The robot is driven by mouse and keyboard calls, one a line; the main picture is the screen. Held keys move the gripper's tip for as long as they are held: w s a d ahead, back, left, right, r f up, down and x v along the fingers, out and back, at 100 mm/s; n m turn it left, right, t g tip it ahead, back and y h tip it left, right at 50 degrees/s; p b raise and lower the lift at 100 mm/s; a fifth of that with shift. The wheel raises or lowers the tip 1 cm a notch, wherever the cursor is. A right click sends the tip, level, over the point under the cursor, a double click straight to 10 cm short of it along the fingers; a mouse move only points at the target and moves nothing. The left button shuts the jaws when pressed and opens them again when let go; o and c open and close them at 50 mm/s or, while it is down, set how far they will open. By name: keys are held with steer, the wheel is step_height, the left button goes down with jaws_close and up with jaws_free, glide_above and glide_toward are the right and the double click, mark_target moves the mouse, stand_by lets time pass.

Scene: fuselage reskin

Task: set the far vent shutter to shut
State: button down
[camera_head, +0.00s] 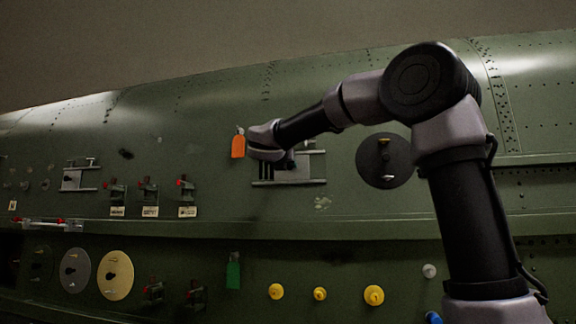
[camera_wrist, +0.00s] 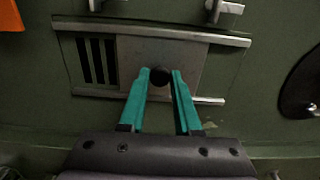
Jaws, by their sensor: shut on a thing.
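A vent shutter (camera_head: 311,166) sits on the green fuselage wall, right of an orange tag (camera_head: 238,146). In the wrist view its grey sliding plate (camera_wrist: 190,54) lies between two rails. Dark vent slots (camera_wrist: 98,62) are uncovered at the left. My gripper (camera_head: 287,162) is at this shutter, its teal fingers (camera_wrist: 160,75) shut on the shutter's black knob (camera_wrist: 160,77), one on each side. Another shutter (camera_head: 74,180) of similar form sits farther left in the head view, with no gripper near it. Its slots are too small to read.
Several red-tipped switches (camera_head: 148,190) stand between the shutters. A dark round disc (camera_head: 385,160) is to the right, behind my arm. Below the ledge are yellow knobs (camera_head: 320,294), a green tag (camera_head: 233,271) and a pale disc (camera_head: 115,275). Two metal brackets (camera_wrist: 225,8) show above the upper rail.

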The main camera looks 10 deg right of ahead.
mark_target(271, 168)
stand_by(0.4)
steer(key=w+a, duration=0.1)
steer(key=a, duration=0.1)
steer(key=w+a, duration=0.1)
steer(key=a, duration=0.1)
steer(key=w+a, duration=0.1)
steer(key=a, duration=0.2)
steer(key=shift+r, duration=0.1)
steer(key=c, duration=0.6)
jaws_free()
steer(key=shift+a, duration=0.1)
steer(key=shift+c, duration=0.2)
steer(key=v, duration=1)
steer(key=shift+s, duration=0.35)
